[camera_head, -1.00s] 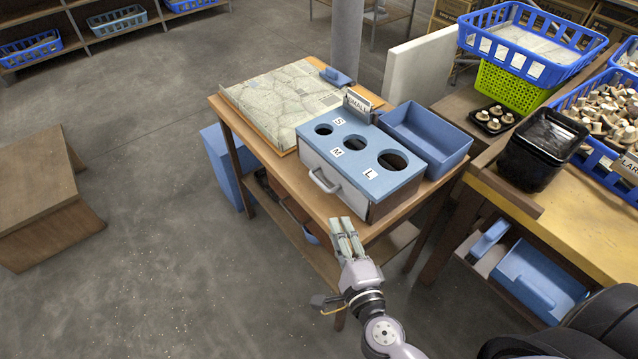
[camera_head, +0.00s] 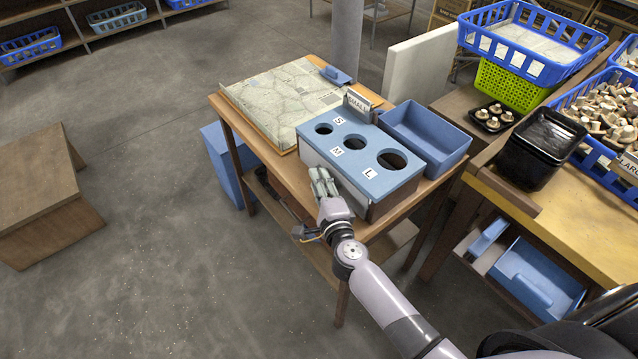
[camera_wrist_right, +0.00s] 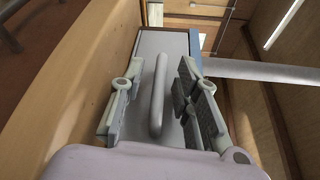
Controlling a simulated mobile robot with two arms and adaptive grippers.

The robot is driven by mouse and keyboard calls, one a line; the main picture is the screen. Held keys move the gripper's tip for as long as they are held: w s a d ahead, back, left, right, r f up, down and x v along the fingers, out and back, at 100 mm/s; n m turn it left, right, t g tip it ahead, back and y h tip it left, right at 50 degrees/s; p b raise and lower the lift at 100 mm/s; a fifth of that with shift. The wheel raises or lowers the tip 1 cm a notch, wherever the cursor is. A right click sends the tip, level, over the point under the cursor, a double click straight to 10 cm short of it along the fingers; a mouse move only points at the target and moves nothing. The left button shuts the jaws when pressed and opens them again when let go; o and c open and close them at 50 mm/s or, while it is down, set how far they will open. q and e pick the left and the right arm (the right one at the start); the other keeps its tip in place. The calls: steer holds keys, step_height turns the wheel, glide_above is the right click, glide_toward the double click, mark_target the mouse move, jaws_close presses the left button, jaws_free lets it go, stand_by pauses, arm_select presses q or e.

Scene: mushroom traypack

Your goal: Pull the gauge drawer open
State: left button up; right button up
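The gauge box (camera_head: 360,190) has a blue top with three round holes marked S, M and L and stands on the wooden table. Its drawer front, with a grey bar handle, faces my right arm. In the right wrist view the handle (camera_wrist_right: 158,95) lies between the two fingers of my right gripper (camera_wrist_right: 160,105), with gaps on both sides, in front of the grey drawer front (camera_wrist_right: 172,45). In the head view my right gripper (camera_head: 322,182) is at the drawer front and hides the handle. The drawer looks closed. My left gripper is not in view.
A blue bin (camera_head: 450,140) stands right of the gauge box, and a map-like board (camera_head: 275,97) lies behind it. A small sign marked SMALL (camera_head: 359,101) stands at its back edge. Black trays (camera_head: 530,165) sit on the right-hand table.

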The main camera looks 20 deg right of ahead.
steer(key=shift+c, duration=0.5)
jaws_close()
stand_by(0.4)
